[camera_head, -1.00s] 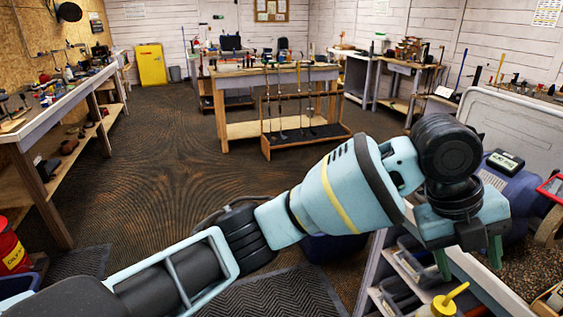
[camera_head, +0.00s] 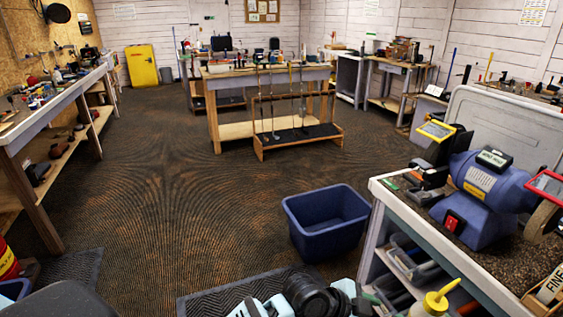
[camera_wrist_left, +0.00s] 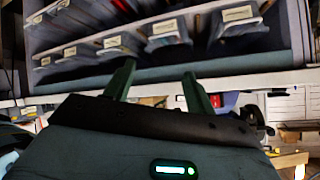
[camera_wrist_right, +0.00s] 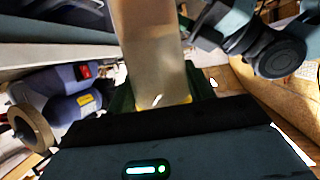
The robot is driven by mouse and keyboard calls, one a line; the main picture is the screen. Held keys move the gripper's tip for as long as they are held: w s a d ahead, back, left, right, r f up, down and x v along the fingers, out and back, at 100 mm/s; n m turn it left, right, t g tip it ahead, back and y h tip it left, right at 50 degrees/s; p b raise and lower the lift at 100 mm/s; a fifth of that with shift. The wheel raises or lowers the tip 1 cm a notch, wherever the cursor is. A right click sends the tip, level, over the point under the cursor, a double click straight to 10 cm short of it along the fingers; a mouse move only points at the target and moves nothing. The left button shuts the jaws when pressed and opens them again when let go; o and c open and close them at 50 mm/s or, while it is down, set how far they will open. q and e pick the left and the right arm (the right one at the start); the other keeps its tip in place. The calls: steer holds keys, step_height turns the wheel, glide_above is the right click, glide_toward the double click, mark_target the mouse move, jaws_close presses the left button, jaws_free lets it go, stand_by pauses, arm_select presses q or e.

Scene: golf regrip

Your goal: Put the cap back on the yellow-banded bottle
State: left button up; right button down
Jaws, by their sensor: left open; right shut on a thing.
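A bottle with a yellow top and a thin slanted yellow spout (camera_head: 441,297) shows at the bottom edge of the head view, right of my left wrist; its lower part is cut off. In the right wrist view my right gripper (camera_wrist_right: 160,100) is shut on a pale translucent bottle (camera_wrist_right: 150,45) with a little yellow near the fingers. I cannot tell for sure whether both views show the same bottle. My left gripper (camera_wrist_left: 160,72) is open and empty, facing a shelf of bins. I cannot make out a separate cap.
A bench with a blue grinder (camera_head: 490,190) stands at the right; labelled bins (camera_wrist_left: 168,32) sit on shelving in the left wrist view. A blue tub (camera_head: 327,222) stands on the floor beside the bench. The floor at centre left is clear.

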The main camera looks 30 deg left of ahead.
arm_select(q)
steer(key=s+a+f+n+t+y, duration=0.25)
steer(key=s+a+f+n, duration=0.6)
steer(key=s+f, duration=0.5)
steer(key=s+a+f+n+y, duration=0.2)
steer(key=s+a, duration=0.2)
steer(key=s, duration=0.4)
steer(key=s+a+f+n+y, duration=0.2)
steer(key=s+a, duration=0.3)
steer(key=s, duration=0.3)
steer(key=shift+a+f, duration=0.2)
steer(key=shift+f, duration=0.4)
arm_select(e)
steer(key=shift+d+r, duration=0.1)
